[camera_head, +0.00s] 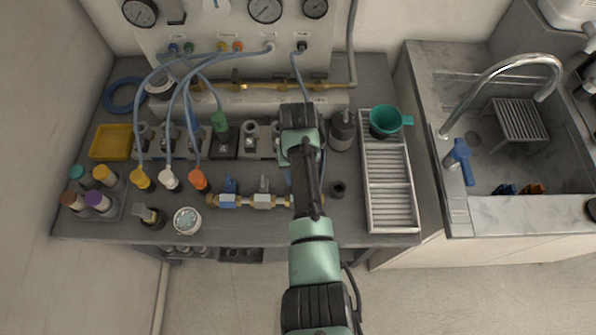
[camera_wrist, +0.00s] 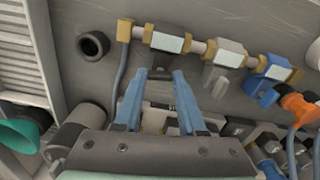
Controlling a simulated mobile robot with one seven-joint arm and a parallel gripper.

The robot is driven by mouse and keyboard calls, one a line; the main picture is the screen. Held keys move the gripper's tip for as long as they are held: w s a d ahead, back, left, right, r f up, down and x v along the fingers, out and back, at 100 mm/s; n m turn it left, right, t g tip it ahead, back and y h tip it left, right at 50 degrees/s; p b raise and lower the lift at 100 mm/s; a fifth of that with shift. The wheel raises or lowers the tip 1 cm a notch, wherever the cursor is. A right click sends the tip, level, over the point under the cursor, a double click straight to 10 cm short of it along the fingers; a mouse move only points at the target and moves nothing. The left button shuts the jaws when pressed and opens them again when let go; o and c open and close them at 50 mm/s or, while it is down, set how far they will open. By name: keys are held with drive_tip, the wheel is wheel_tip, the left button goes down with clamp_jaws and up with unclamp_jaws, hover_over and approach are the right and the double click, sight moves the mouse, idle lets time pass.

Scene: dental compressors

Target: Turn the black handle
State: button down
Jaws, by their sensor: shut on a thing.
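A row of brass-and-white valves (camera_wrist: 167,42) runs along the bench in the wrist view. The black handle (camera_wrist: 159,75) stands out from the valve at the row's left end there. My gripper (camera_wrist: 159,73) has its two blue fingers on either side of this handle and is shut on it. A grey handle (camera_wrist: 215,75) and a blue handle (camera_wrist: 267,95) follow to the right. In the head view the row (camera_head: 245,201) is partly visible, but my arm hides the black handle and my fingertips.
A black ring-shaped piece (camera_wrist: 93,45) lies left of the valves. A slatted grey rack (camera_head: 388,185) with a green cup (camera_head: 386,121) stands to the right in the head view. Blue hoses (camera_head: 172,100) and bottles crowd the left. The sink (camera_head: 475,150) is farther right.

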drive_tip(key=shift+r+m, duration=0.1)
drive_tip(key=shift+m, duration=0.6)
drive_tip(key=shift+w, duration=0.1)
drive_tip(key=shift+c, duration=2.4)
unclamp_jaws()
wheel_tip(320, 180, up, 13)
